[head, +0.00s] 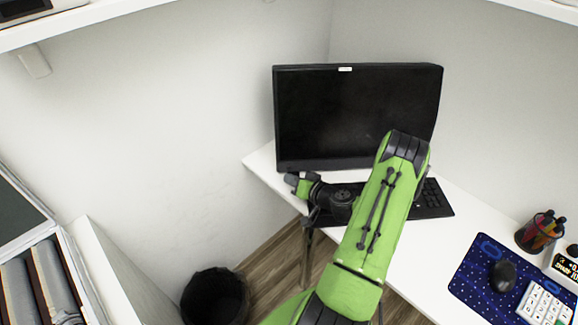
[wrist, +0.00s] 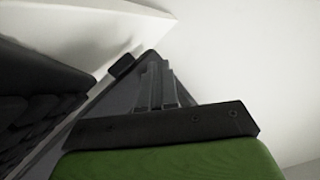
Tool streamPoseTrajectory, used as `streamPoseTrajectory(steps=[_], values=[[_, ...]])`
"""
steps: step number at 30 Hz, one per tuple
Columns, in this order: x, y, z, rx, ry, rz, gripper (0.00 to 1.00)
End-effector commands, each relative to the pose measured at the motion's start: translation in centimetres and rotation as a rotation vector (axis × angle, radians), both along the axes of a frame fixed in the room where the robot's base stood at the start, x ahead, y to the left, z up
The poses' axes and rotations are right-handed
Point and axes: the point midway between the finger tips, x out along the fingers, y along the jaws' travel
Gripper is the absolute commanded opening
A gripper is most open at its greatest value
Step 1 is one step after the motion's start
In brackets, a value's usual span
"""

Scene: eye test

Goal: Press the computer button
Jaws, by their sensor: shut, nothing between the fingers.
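The computer (head: 355,115) is a black screen at the back of the white desk, and its display is dark. A black keyboard (head: 432,200) lies in front of it, partly hidden by my arm. My gripper (head: 291,180) is near the screen's lower left corner, at the desk's left end; I cannot tell whether it touches anything. In the wrist view my gripper (wrist: 155,85) has its fingers together with nothing between them. Dark bumps like keys (wrist: 40,105) fill the left side there. I cannot make out the button in either view.
The white desk (head: 475,225) is clear right of the keyboard. Farther right are a blue mat (head: 480,283) with a black mouse (head: 503,275), a calculator (head: 543,305) and a pen cup (head: 540,233). A black bin (head: 215,297) stands on the floor. White walls enclose the corner.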

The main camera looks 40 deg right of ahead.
Motion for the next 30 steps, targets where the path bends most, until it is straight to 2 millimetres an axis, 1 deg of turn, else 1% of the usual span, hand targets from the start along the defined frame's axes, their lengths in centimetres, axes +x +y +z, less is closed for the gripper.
streamPoseTrajectory(steps=[1,3,7,30], values=[[0.45,-0.31,-0.38,-0.003,-0.001,0.002,0.00],[0.90,-0.66,-0.48,-0.002,-0.001,0.001,0.00],[1.28,-1.00,-0.53,0.000,0.001,-0.001,0.00],[1.28,-1.00,-0.48,0.001,0.000,0.000,0.00]])
